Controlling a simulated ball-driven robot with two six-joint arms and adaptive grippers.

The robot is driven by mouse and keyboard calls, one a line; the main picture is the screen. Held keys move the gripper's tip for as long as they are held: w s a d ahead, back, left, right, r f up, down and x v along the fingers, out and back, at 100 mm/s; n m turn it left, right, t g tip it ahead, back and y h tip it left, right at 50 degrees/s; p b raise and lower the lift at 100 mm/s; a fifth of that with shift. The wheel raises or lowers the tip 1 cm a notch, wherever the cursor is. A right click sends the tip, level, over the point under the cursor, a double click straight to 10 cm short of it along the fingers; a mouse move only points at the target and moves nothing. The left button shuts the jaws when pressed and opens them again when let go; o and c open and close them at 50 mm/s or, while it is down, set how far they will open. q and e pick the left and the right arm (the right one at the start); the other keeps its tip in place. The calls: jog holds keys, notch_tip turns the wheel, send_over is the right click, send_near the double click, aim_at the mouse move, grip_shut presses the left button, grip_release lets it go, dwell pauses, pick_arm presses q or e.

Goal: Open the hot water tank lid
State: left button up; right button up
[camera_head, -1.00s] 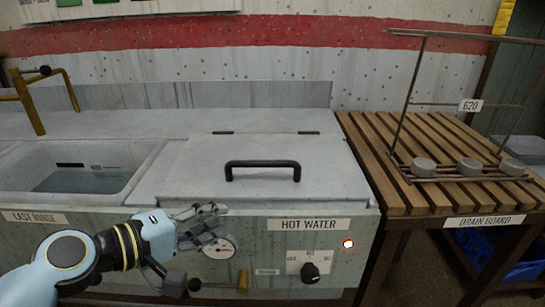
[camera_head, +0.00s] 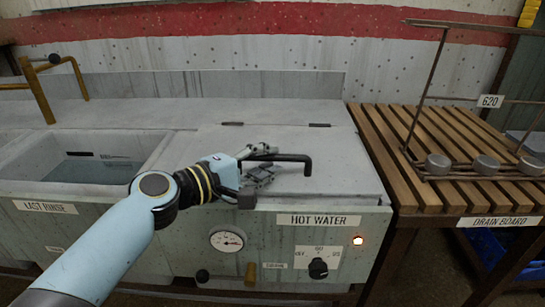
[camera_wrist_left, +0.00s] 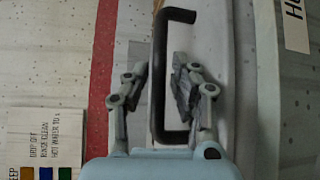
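The hot water tank lid (camera_head: 330,165) is a flat grey plate, lying closed above the HOT WATER label (camera_head: 318,220). Its black bar handle (camera_head: 307,163) is partly hidden by my left gripper (camera_head: 268,162) in the head view. In the left wrist view the handle (camera_wrist_left: 160,75) runs between the two spread fingers of my left gripper (camera_wrist_left: 159,72). A gap shows on the left finger's side; the right finger is close to the bar, and I cannot tell if it touches. My right gripper is not in view.
A basin with water (camera_head: 92,170) lies left of the lid. A slatted wooden drain board (camera_head: 400,150) with a rusty rack and several grey round pieces stands at the right. The gauge (camera_head: 227,240), knob (camera_head: 318,268) and lit lamp (camera_head: 358,241) are on the front panel.

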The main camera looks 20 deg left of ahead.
pick_arm(q)
jog(key=shift+x, duration=0.9)
grip_shut()
